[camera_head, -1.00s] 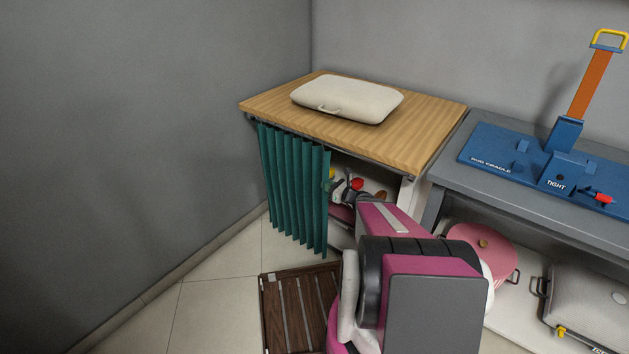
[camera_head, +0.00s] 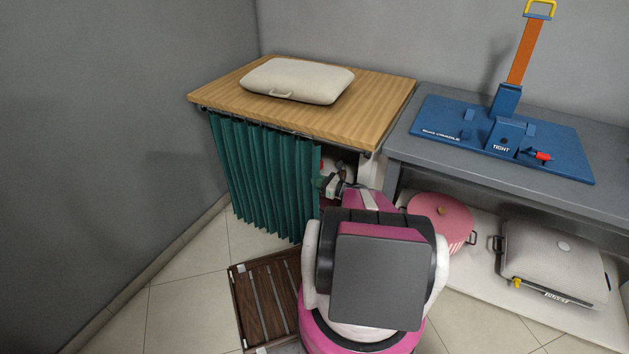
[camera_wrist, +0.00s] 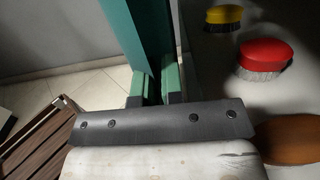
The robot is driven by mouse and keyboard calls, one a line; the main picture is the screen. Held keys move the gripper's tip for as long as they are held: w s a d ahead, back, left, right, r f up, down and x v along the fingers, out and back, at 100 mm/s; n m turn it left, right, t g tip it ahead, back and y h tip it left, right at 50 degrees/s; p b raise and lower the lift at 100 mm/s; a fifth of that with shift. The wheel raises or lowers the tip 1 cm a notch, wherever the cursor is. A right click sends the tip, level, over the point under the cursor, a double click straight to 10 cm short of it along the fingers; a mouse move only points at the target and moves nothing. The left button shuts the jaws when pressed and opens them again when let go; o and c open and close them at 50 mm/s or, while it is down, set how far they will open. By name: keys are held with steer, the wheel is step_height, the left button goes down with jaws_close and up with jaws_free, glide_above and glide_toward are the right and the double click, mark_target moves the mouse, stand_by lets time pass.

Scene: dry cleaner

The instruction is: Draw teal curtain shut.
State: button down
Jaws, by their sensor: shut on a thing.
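The teal curtain (camera_head: 263,178) hangs in pleats from a rail under the front edge of the wooden table (camera_head: 372,110). It covers the left and middle of the opening; a gap shows at the right, with items on a shelf behind it. My gripper (camera_head: 326,185) is at the curtain's right edge, partly hidden by my arm in the head view. In the wrist view my gripper (camera_wrist: 155,90) is shut on the edge of the curtain (camera_wrist: 153,40), which stands between the two fingers.
A yellow brush (camera_wrist: 223,17) and a red brush (camera_wrist: 265,55) lie behind the curtain. A slatted wooden mat (camera_head: 265,300) lies on the floor. A grey bench (camera_head: 480,165) with a blue cradle (camera_head: 500,140) stands right; a pink round container (camera_head: 440,222) sits below it.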

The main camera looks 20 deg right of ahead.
steer(key=c, duration=1.2)
jaws_free()
steer(key=shift+c, duration=0.2)
